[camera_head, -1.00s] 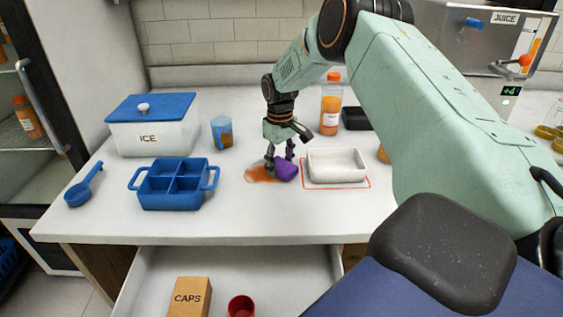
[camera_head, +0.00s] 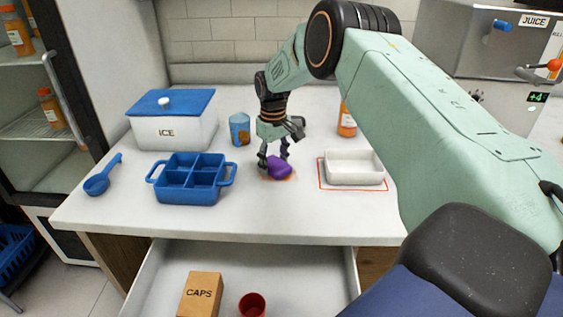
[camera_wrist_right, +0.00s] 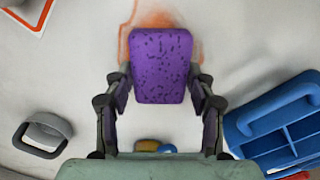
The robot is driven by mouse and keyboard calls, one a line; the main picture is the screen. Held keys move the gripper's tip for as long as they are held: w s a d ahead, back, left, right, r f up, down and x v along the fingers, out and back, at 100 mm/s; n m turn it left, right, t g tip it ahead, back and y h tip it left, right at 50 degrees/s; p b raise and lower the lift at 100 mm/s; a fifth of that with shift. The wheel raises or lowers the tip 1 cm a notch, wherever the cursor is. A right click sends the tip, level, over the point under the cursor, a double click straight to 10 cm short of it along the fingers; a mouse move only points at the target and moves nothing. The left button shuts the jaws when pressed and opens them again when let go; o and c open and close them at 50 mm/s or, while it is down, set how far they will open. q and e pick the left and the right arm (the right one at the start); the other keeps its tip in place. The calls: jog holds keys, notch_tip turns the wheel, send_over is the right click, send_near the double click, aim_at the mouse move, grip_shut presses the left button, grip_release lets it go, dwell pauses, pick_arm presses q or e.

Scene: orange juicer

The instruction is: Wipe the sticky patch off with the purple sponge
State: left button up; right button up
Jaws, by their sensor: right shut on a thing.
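The purple sponge (camera_head: 279,168) is on the white counter between the blue caddy and the white tray. My right gripper (camera_head: 273,160) is shut on it from above; in the right wrist view the sponge (camera_wrist_right: 161,66) sits between the two fingers. The sticky patch (camera_head: 291,178) shows as a faint orange smear around the sponge. In the right wrist view an orange rim of the patch (camera_wrist_right: 126,36) shows beyond and beside the sponge; the part under it is hidden. My left gripper is not in view.
The blue divided caddy (camera_head: 168,189) stands left of the sponge, the white tray (camera_head: 355,178) right of it inside a red outline. An open drawer (camera_head: 222,259) juts out in front.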

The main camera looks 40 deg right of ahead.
aim_at(286, 163)
jog(key=shift+w+a+b, duration=0.2)
jog(key=shift+w+a, duration=0.55)
jog(key=shift+a, duration=0.15)
jog(key=shift+w+a+b, duration=0.2)
jog(key=shift+w+a, duration=0.5)
jog(key=shift+a, duration=0.2)
jog(key=shift+r+p, duration=0.1)
jog(key=shift+p, duration=0.3)
jog(key=shift+s+d+p, duration=0.5)
jog(key=shift+d+p, duration=0.15)
jog(key=shift+p, duration=0.05)
jog(key=shift+s+d+p, duration=1.55)
jog(key=shift+d, duration=0.25)
jog(key=shift+s+d+f+p, duration=0.25)
jog(key=shift+s+d+p, duration=0.1)
jog(key=shift+s+d, duration=0.2)
jog(key=shift+s+d+p, duration=1.1)
jog(key=shift+d, duration=0.25)
jog(key=shift+s+a+r+p, duration=0.1)
jog(key=shift+s+a+p, duration=0.05)
jog(key=shift+p, duration=0.2)
jog(key=shift+w+a+b, duration=0.4)
jog(key=shift+w, duration=0.05)
jog(key=shift+w+a+b, duration=0.55)
jog(key=shift+w+a, duration=0.4)
jog(key=shift+a, duration=0.15)
